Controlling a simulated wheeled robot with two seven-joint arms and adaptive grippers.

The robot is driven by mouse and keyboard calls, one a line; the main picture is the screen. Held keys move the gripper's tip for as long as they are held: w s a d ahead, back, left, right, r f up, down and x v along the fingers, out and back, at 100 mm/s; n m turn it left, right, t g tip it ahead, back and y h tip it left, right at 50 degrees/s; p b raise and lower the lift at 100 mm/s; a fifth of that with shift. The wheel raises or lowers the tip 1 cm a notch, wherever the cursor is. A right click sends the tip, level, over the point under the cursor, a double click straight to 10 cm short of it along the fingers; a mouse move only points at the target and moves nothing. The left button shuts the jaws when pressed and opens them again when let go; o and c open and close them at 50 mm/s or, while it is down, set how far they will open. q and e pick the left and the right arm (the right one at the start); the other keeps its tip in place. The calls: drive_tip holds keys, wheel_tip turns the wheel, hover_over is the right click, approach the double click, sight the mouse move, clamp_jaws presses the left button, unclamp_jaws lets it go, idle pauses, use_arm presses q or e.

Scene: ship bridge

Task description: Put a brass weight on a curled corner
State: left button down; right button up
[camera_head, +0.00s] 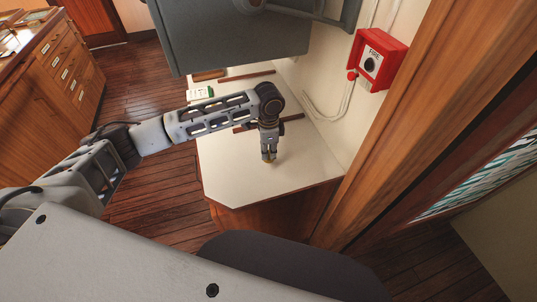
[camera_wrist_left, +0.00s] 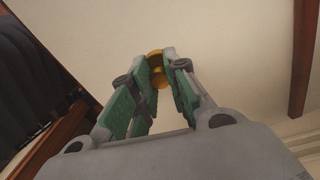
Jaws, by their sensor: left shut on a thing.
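My left gripper (camera_head: 269,153) points down over the near part of a pale, flat-topped table or counter (camera_head: 240,183). Its fingers (camera_wrist_left: 157,70) are shut on a small brass weight (camera_wrist_left: 154,54). Only the weight's rounded golden part shows between and beyond the green finger pads. In the head view a small yellowish bit of it (camera_head: 268,161) shows at the fingertips. I cannot tell whether the weight touches the surface. I cannot make out a curled corner in either view. My right gripper is not in view.
Dark wooden strips (camera_head: 268,124) lie across the pale top. A grey housing (camera_head: 235,35) overhangs the back. A red fire call box (camera_head: 379,60) is on the right wall. The near pale area is clear.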

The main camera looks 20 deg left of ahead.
sight(269, 152)
use_arm(q)
drive_tip(key=shift+f, duration=1.15)
drive_tip(key=shift+f, duration=0.1)
drive_tip(key=c, duration=1.4)
unclamp_jaws()
drive_tip(key=shift+r+b, duration=0.35)
drive_tip(key=shift+r, duration=5.75)
